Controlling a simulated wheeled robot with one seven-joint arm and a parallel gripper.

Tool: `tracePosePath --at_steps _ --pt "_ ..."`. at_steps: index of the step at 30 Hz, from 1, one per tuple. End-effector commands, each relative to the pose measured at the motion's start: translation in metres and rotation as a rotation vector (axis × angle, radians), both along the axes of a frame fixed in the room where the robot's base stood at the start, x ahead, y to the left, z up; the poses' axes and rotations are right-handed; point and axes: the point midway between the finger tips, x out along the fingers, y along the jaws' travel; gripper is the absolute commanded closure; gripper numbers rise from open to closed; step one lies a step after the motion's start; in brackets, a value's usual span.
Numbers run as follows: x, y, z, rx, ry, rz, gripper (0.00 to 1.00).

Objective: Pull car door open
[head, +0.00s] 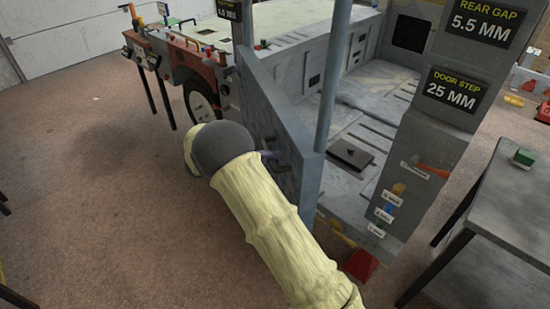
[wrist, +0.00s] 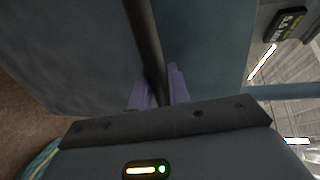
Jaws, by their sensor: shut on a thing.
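The car door (head: 268,105) is a blue-grey panel in the head view, with a thin upright window frame post (head: 333,60) above it. It stands swung outward, its free edge apart from the rear pillar (head: 430,130), and the grey cabin floor shows between them. In the wrist view a dark bar handle (wrist: 146,40) runs in front of the door's face (wrist: 205,50). My gripper (wrist: 157,92) has its purple fingers shut on that handle. In the head view my pale-sleeved arm hides most of the gripper, and only a little shows beside the door (head: 270,154).
A grey table (head: 515,190) stands at the right. A red block (head: 361,265) lies low near the pillar's foot. Brown floor (head: 100,200) is clear at the left.

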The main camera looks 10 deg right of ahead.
Motion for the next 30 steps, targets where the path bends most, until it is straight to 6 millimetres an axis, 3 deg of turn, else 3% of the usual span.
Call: tracePosePath --at_steps 9,10,12,23,30 --pt "0.001 0.001 0.003 -0.002 -0.004 -0.004 1.0" --pt "0.001 0.0 0.003 -0.002 -0.003 -0.004 0.76" --pt "0.0 0.0 0.002 -0.002 -0.002 -0.005 0.63" --pt "-0.001 0.003 0.0 -0.001 0.001 -0.006 0.63" --pt "-0.006 0.032 0.005 0.002 0.0 -0.004 0.63"
